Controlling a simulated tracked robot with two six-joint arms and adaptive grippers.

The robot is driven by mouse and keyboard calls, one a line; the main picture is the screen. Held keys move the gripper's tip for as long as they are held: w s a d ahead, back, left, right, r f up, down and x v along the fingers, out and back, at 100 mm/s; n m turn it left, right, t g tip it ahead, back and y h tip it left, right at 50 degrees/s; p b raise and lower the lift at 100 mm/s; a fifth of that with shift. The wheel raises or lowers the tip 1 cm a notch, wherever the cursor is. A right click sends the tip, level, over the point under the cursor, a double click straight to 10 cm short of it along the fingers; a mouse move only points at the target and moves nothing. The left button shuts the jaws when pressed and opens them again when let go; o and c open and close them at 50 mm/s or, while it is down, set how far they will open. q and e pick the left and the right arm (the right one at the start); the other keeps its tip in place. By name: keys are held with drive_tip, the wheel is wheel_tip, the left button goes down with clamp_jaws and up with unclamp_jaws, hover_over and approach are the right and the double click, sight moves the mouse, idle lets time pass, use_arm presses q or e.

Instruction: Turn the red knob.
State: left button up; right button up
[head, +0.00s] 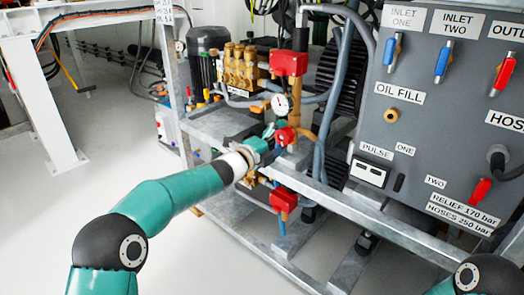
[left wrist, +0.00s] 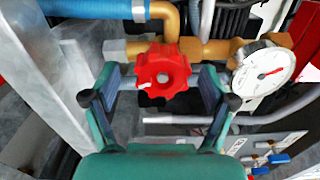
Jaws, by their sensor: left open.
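The red knob (left wrist: 163,72) is a lobed wheel on brass pipework, seen face-on in the left wrist view. It also shows in the head view (head: 285,136), just right of my left gripper (head: 268,136). My left gripper (left wrist: 160,95) is open, with one finger on each side of the knob. The knob sits between the fingertips with a gap visible on both sides. In the head view the gripper's fingers are small and partly merge with the pipework. The right gripper is not in view; only part of my right arm shows at the lower right corner.
A pressure gauge (left wrist: 264,72) sits right of the knob, close to the right finger. A grey metal frame post (left wrist: 50,85) stands on the left. Red box-shaped fittings (head: 288,63) are above and below. A grey control panel (head: 440,110) fills the right. The floor at left is clear.

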use_arm(q)
drive_tip(key=v, duration=1.1)
drive_tip(key=shift+f, duration=0.15)
drive_tip(key=shift+d, duration=0.1)
drive_tip(key=w+d+n+p, duration=0.2)
drive_tip(key=w+n+p, duration=0.1)
drive_tip(key=w+d+n+p, duration=0.3)
drive_tip(key=w+n+p, duration=0.1)
drive_tip(key=w+d+n+p, duration=0.2)
drive_tip(key=w+n+p, duration=0.1)
drive_tip(key=n, duration=0.1)
drive_tip(key=shift+w+d+r, duration=0.2)
drive_tip(key=shift+w+d, duration=0.05)
drive_tip(key=shift+d, duration=0.15)
idle(0.6)
